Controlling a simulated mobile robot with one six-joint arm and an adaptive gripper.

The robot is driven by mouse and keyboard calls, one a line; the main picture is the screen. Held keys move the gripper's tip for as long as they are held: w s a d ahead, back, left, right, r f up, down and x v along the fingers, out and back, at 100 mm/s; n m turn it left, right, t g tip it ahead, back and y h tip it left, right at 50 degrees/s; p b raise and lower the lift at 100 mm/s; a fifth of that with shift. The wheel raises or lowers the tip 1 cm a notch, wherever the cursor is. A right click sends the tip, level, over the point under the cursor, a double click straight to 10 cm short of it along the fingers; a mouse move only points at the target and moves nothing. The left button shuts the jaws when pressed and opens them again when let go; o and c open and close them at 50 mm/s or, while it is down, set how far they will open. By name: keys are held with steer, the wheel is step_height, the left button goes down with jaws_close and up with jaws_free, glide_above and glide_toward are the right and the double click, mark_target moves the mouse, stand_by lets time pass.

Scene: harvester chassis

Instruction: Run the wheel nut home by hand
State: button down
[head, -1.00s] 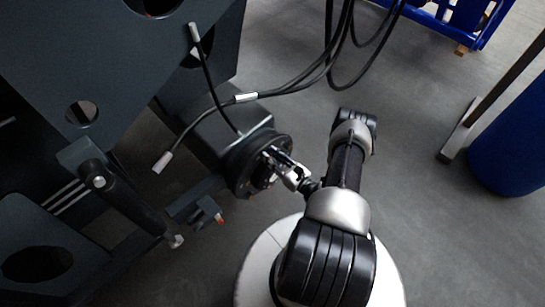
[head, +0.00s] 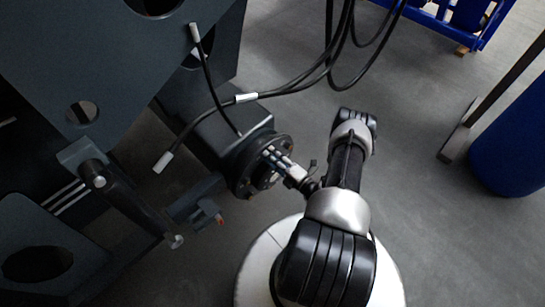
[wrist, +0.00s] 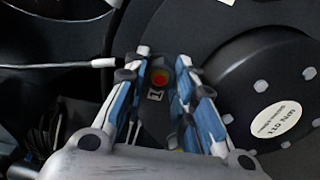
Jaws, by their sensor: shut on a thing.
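The dark round wheel hub (head: 242,160) sits on the end of the axle housing, left of my arm in the head view. My gripper (head: 270,155) reaches it from the right, its fingers at the hub face. In the wrist view my gripper (wrist: 160,78) has its blue-and-grey fingers closed around the wheel nut (wrist: 160,77), a small dark round piece with a red-orange centre. The fingers hide its sides, so I cannot tell how far it sits from the hub face. A small tag marked 1 is just below it.
The hub's raised centre (wrist: 250,75), with bolt heads and a white oval label, is close to the right finger. Black cables (head: 290,88) hang above the hub. A grey bracket with a red tip (head: 208,213) juts out below left.

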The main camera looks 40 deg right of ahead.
steer(key=m, duration=0.6)
steer(key=c, duration=1.8)
jaws_free()
steer(key=shift+m, duration=0.6)
steer(key=o, duration=0.6)
steer(key=shift+c, duration=0.2)
steer(key=shift+s+d, duration=0.15)
steer(key=shift+s, duration=2.35)
steer(key=shift+s, duration=0.1)
